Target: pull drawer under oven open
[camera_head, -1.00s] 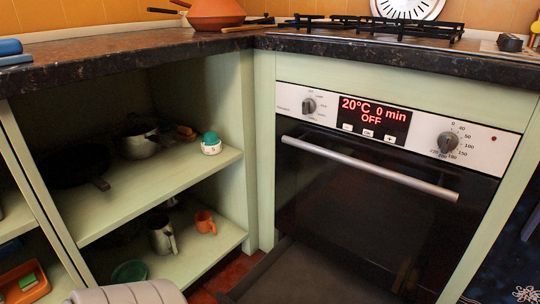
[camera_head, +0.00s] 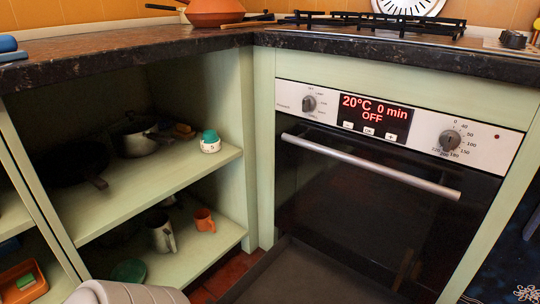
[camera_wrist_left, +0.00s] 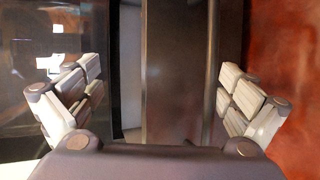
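The drawer (camera_head: 300,280) under the oven (camera_head: 370,215) stands out from the oven front. Its dark inside shows at the bottom of the head view; its front edge is cut off by the frame. My left gripper (camera_wrist_left: 158,105) shows in the left wrist view with its two pale fingers spread wide apart and nothing clasped between them. A dark brown upright panel, perhaps part of the drawer, lies beyond and between the fingers. Whether it touches the gripper is unclear. In the head view only a pale part of my left arm shows at bottom left. My right gripper is not in view.
The oven door is shut, with a silver handle (camera_head: 370,166) across it. Open shelves (camera_head: 165,190) with pots, an orange mug (camera_head: 204,220) and a timer (camera_head: 210,143) stand to the left. Reddish floor (camera_head: 222,272) shows between shelves and drawer.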

